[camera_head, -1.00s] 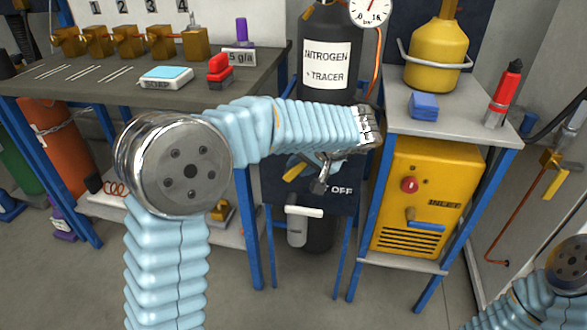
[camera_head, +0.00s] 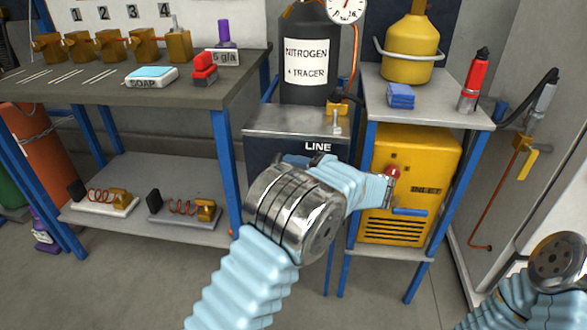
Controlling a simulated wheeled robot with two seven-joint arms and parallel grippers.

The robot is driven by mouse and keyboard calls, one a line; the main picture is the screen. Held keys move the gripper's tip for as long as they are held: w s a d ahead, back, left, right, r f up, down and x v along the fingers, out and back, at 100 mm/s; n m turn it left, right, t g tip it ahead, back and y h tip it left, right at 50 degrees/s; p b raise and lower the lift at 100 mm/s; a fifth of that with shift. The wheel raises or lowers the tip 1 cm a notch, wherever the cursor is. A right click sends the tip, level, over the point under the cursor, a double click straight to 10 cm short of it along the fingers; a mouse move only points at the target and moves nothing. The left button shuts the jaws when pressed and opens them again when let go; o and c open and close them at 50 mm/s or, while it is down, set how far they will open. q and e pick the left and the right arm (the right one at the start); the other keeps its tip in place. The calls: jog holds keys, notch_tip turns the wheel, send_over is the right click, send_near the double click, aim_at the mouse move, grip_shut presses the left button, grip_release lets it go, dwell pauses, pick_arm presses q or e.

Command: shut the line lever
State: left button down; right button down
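The dark panel below the nitrogen tracer cylinder bears the label LINE (camera_head: 318,147). My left arm (camera_head: 300,212) crosses in front of this panel and hides most of it. I cannot make out the line lever; that part of the panel is behind my arm. My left forearm points right, with its chrome end (camera_head: 388,190) in front of the yellow machine. The fingers of my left gripper do not show. My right arm (camera_head: 558,262) shows only at the bottom right corner, and its gripper is not visible.
The nitrogen tracer cylinder (camera_head: 306,60) stands behind the grey stand top (camera_head: 275,118). The yellow machine (camera_head: 425,160) sits under a side table (camera_head: 440,108). A yellow-handled valve (camera_head: 528,163) is on the right wall. The workbench (camera_head: 120,90) fills the left.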

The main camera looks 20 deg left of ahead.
pick_arm(q)
jog(key=shift+f+y, duration=0.25)
jog(key=shift+y, duration=0.25)
jog(key=c, duration=1)
grip_release()
jog(key=shift+o, duration=0.2)
jog(key=b+v, duration=0.1)
jog(key=v, duration=1.3)
jog(key=shift+f, duration=0.2)
